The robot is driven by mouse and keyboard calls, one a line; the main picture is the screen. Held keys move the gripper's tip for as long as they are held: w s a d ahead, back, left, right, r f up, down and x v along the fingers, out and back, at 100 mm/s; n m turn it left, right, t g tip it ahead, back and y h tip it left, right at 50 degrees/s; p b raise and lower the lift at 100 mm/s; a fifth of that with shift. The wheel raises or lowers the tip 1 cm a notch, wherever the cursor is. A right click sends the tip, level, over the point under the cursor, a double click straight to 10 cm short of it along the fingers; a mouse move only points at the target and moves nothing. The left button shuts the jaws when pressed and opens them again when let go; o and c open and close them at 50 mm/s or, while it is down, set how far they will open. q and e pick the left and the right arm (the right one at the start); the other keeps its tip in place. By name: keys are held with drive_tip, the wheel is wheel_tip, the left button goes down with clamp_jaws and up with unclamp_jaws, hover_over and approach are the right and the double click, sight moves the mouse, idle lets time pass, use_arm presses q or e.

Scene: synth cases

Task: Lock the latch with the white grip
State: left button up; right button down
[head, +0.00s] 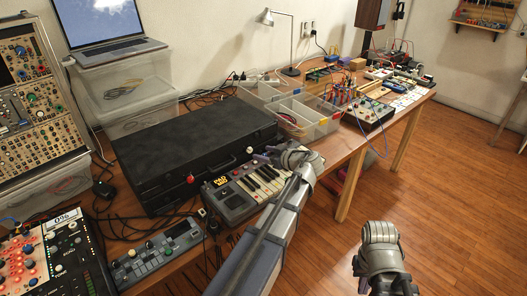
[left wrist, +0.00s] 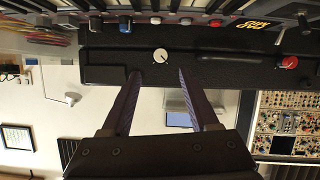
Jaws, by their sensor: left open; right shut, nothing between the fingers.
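The black case (head: 190,150) lies closed on the workbench, and its front side also shows in the left wrist view (left wrist: 215,72). The latch with the white grip (head: 249,150) is on its front, towards the right end. In the left wrist view this white grip (left wrist: 160,56) is a small round piece with a dark mark. My left gripper (head: 262,155) is open in front of it. Its fingertips (left wrist: 158,74) lie either side of the white grip, apart from it as far as I can tell. My right gripper (head: 359,275) is shut and empty, over the floor.
A red grip (head: 190,179) is on the same case front, further left. A small keyboard (head: 252,190) stands just in front of the case, under my left arm. Clear bins (head: 290,112) stand right of the case. Small devices and cables crowd the bench's near left.

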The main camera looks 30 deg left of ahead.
sight(251, 150)
use_arm(q)
drive_tip(key=b+x, duration=0.2)
drive_tip(key=x, duration=0.5)
drive_tip(key=shift+a+f+b, duration=0.2)
drive_tip(key=shift+a+b, duration=0.05)
drive_tip(key=shift+b, duration=0.15)
clamp_jaws()
